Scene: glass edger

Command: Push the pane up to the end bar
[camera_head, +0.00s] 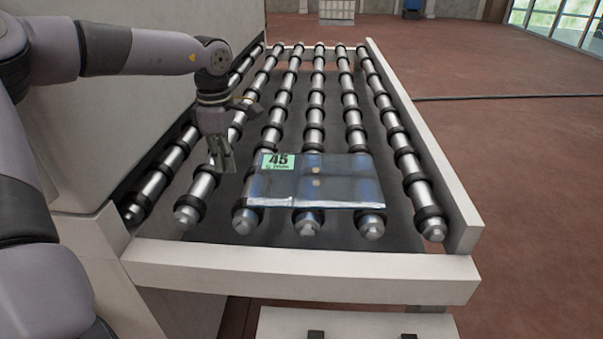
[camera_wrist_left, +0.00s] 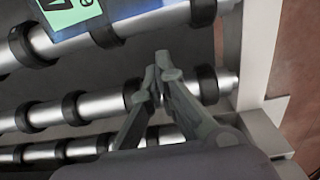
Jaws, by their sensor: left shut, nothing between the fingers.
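The pane (camera_head: 335,188) is a clear, bluish rectangle with a green label marked 45 at its far left corner. It lies flat across the rollers near the close end of the conveyor. A white bar (camera_head: 300,272) crosses that close end, with a gap between it and the pane. My left gripper (camera_head: 229,166) is shut and empty, pointing down just left of the pane and apart from it. In the left wrist view the shut fingertips (camera_wrist_left: 158,72) are over the rollers, and a corner of the pane (camera_wrist_left: 118,8) shows at the top left. My right gripper is out of view.
Rows of metal rollers with black rings (camera_head: 313,115) run away from me. A white side rail (camera_head: 425,145) bounds the right, and a pale machine housing (camera_head: 110,130) stands close on the left. The rollers beyond the pane are clear.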

